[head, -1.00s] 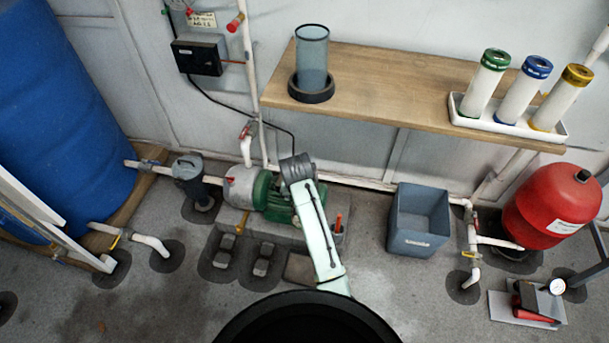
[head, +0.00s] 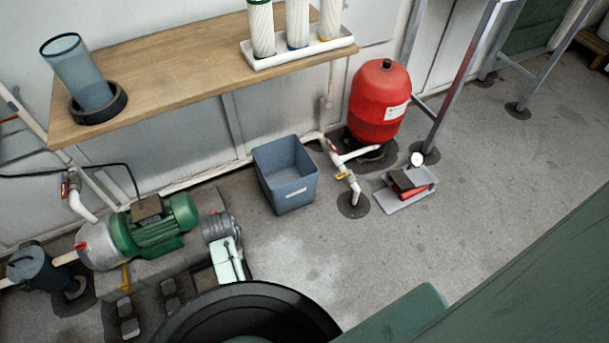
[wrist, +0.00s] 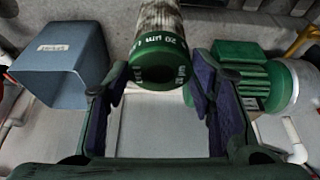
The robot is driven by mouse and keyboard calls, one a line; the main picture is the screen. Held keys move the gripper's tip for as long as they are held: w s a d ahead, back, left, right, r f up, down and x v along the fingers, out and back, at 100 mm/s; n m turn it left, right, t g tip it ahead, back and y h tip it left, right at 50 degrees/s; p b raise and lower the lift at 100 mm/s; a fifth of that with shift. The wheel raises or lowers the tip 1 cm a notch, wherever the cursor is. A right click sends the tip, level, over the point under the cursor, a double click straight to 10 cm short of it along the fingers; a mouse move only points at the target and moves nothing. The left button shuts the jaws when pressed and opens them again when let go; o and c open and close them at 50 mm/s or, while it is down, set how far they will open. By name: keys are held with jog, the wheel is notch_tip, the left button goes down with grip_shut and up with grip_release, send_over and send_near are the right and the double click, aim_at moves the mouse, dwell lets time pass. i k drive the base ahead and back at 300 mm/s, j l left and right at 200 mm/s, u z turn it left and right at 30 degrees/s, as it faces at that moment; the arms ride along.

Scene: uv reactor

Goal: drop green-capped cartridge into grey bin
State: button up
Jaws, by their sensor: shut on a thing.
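In the wrist view, a green-capped cartridge (wrist: 160,55) with grimy pleats and "20 µm" on its cap is between my gripper's purple-padded fingers. My gripper (wrist: 157,82) is shut on it. The cap end faces the camera; the far end runs out of the top of the picture. The grey bin (head: 286,176) stands on the floor against the wall, with its open top facing up. It also shows in the wrist view (wrist: 62,62), left of the cartridge and apart from it. The gripper and held cartridge are not visible in the head view.
A green pump (head: 160,228) stands left of the bin. White pipework (head: 345,180) and a red tank (head: 380,102) stand right of it. Above, a wooden shelf (head: 190,60) carries a clear housing (head: 78,72) and a white tray (head: 300,50) with three clean cartridges.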

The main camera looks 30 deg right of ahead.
aim_at(292, 178)
jog(key=z, duration=0.35)
jog(key=i+j+z, duration=0.1)
jog(key=z, duration=0.2)
jog(key=j+z, duration=0.15)
jog(key=z, duration=0.2)
